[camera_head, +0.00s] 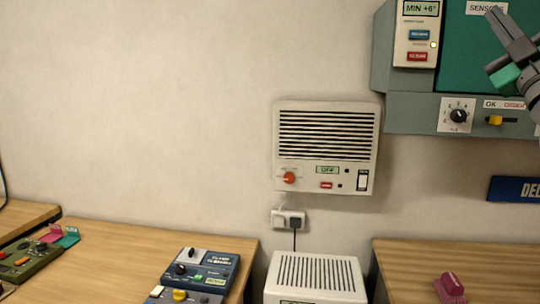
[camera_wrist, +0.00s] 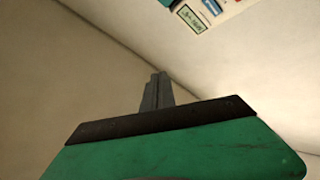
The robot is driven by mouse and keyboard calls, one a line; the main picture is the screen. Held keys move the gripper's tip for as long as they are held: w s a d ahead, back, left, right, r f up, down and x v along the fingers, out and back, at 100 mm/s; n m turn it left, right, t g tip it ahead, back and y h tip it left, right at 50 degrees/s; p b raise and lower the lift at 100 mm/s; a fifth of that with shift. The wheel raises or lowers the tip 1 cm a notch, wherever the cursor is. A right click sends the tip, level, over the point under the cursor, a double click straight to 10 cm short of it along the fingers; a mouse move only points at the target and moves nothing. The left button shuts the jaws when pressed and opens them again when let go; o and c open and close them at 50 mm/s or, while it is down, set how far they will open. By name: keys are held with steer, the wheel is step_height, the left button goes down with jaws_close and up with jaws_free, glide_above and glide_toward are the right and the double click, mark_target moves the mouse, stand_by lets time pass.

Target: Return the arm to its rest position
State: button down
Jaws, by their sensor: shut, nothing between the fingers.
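My gripper (camera_head: 494,14) shows at the upper right of the head view, in front of the grey and green wall cabinet (camera_head: 382,80). Its dark fingers point up and to the left, and its green body sits below them. The rest of my arm runs out of the right edge. In the wrist view my gripper (camera_wrist: 157,78) has its two grey fingers together with nothing between them. Bare wall lies beyond them in that view.
A white louvred wall unit (camera_head: 326,182) reads OFF, above a wall socket (camera_head: 279,218). A wooden desk (camera_head: 130,262) at left bears several control boxes. Another desk (camera_head: 410,258) at right bears a pink object (camera_head: 451,287). A white vented box (camera_head: 316,272) stands between them.

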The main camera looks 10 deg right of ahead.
steer(key=w+d+f+m+g+h, duration=0.2)
steer(key=d+f+m+g+h, duration=0.35)
steer(key=f, duration=0.45)
steer(key=w+d+f+m+g+h, duration=0.25)
steer(key=d+f+m+g, duration=0.25)
steer(key=d+f+m, duration=0.45)
steer(key=s+f+m+g+y, duration=0.1)
steer(key=s+f+g, duration=0.2)
steer(key=f, duration=0.6)
steer(key=s+f+m+g+y, duration=0.1)
steer(key=s+f+m+g, duration=0.15)
steer(key=f, duration=0.75)
steer(key=s+f+m+g+y, duration=0.1)
steer(key=s+f+g, duration=0.15)
steer(key=f, duration=0.65)
steer(key=s+a+f+g+y, duration=0.3)
steer(key=a+f, duration=0.7)
steer(key=a, duration=0.1)
steer(key=s+a+f+g+y, duration=0.3)
steer(key=s+a+f, duration=0.1)
steer(key=a+f, duration=0.6)
steer(key=w+a+n+y, duration=0.1)
steer(key=a+n, duration=0.7)
steer(key=a, duration=1.7)
steer(key=shift+w+r+n+t+p, duration=0.25)
steer(key=shift+w+n+t+p, duration=0.15)
steer(key=shift+w, duration=0.5)
